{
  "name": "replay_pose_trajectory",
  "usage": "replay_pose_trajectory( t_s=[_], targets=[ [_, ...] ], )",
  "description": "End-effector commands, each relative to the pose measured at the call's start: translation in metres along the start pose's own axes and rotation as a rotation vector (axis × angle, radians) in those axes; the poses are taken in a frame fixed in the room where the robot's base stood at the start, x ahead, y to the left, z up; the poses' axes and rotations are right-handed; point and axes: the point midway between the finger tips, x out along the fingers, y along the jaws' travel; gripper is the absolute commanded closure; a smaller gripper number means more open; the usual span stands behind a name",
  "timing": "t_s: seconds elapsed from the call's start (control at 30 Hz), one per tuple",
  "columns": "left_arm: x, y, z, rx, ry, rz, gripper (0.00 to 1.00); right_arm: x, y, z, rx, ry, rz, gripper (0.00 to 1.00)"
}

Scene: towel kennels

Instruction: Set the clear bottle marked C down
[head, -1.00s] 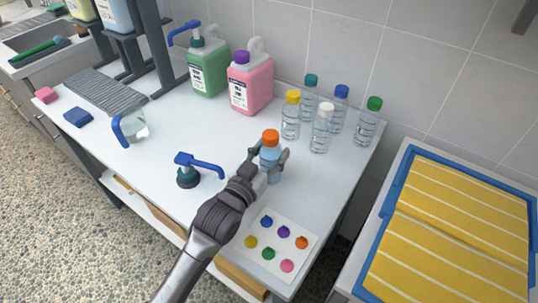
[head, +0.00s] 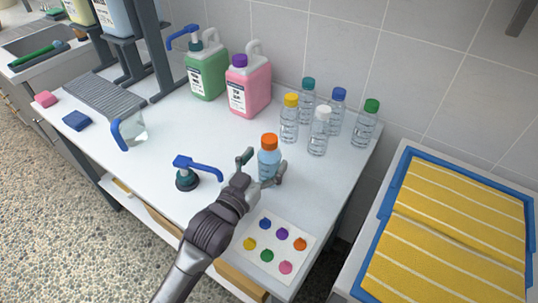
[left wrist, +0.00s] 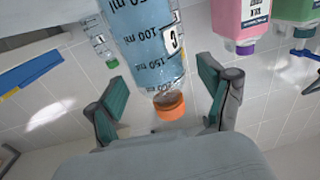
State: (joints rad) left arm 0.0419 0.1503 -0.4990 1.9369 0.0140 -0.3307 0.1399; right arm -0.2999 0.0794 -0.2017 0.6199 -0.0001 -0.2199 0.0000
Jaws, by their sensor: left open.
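The bottle marked C (head: 268,158) stands upright on the white counter (head: 190,140). It has an orange cap and pale blue liquid inside. My left gripper (head: 260,170) is open, with one finger on each side of the bottle and a visible gap on its left. In the left wrist view the bottle (left wrist: 150,45) appears upside down, with part of the C label and volume marks showing. The open fingers of my left gripper (left wrist: 165,95) stand apart from it there. My right gripper is not in view.
Several clear bottles with coloured caps (head: 318,132) stand behind. Green (head: 207,75) and pink (head: 250,88) jugs are at the back. A blue pump (head: 187,175) lies left of the gripper, and a colour-dot card (head: 268,245) lies in front.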

Motion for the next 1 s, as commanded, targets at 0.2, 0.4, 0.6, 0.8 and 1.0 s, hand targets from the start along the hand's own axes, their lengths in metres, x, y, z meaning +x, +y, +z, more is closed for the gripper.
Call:
replay_pose_trajectory(
  t_s=[0.2, 0.4, 0.6, 0.8, 1.0],
  targets=[
    [-0.05, 0.0, 0.002, 0.0, -0.003, 0.0, 0.19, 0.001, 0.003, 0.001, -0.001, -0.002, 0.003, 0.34],
    [-0.083, 0.0, 0.001, 0.0, -0.002, 0.0, 0.19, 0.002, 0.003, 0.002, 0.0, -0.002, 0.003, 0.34],
    [-0.097, 0.0, 0.0, 0.001, 0.0, 0.0, 0.19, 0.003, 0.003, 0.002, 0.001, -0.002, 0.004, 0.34],
    [-0.097, 0.0, -0.001, 0.001, 0.0, 0.0, 0.19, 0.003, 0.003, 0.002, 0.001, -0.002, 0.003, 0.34],
    [-0.097, 0.0, 0.0, 0.0, 0.0, 0.0, 0.19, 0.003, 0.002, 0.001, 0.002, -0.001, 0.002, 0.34]
  ],
)
